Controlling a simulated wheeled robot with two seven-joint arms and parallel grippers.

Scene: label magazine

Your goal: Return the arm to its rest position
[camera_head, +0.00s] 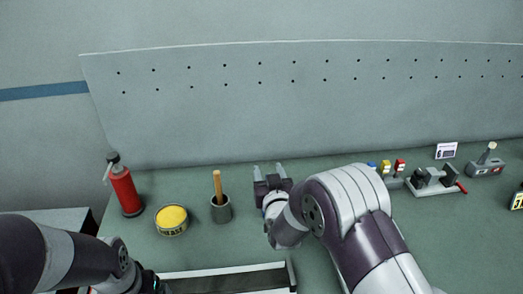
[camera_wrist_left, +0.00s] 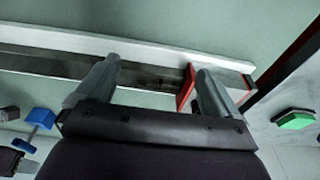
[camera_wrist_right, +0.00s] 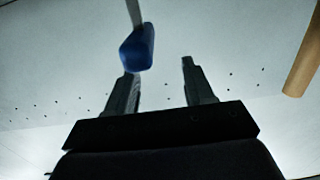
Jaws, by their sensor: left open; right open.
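My right gripper (camera_head: 270,172) is open and empty above the green bench top, right of the dark pot (camera_head: 221,209), its fingers toward the back panel. In the right wrist view its two fingers (camera_wrist_right: 158,70) stand apart. A blue piece on a grey rod (camera_wrist_right: 137,48) shows beyond the left finger; I cannot tell whether they touch. My left gripper is mostly cut off at the bottom of the head view. In the left wrist view its fingers (camera_wrist_left: 155,75) are apart over a long channel (camera_wrist_left: 150,76). A red block (camera_wrist_left: 186,88) sits beside the right finger.
A red extinguisher (camera_head: 125,190), a yellow-topped tin (camera_head: 171,219) and the pot with its wooden handle (camera_head: 218,184) stand at left. A clamp fixture (camera_head: 435,184) and a grey switch box (camera_head: 487,167) stand at right. A perforated panel (camera_head: 300,105) closes the back.

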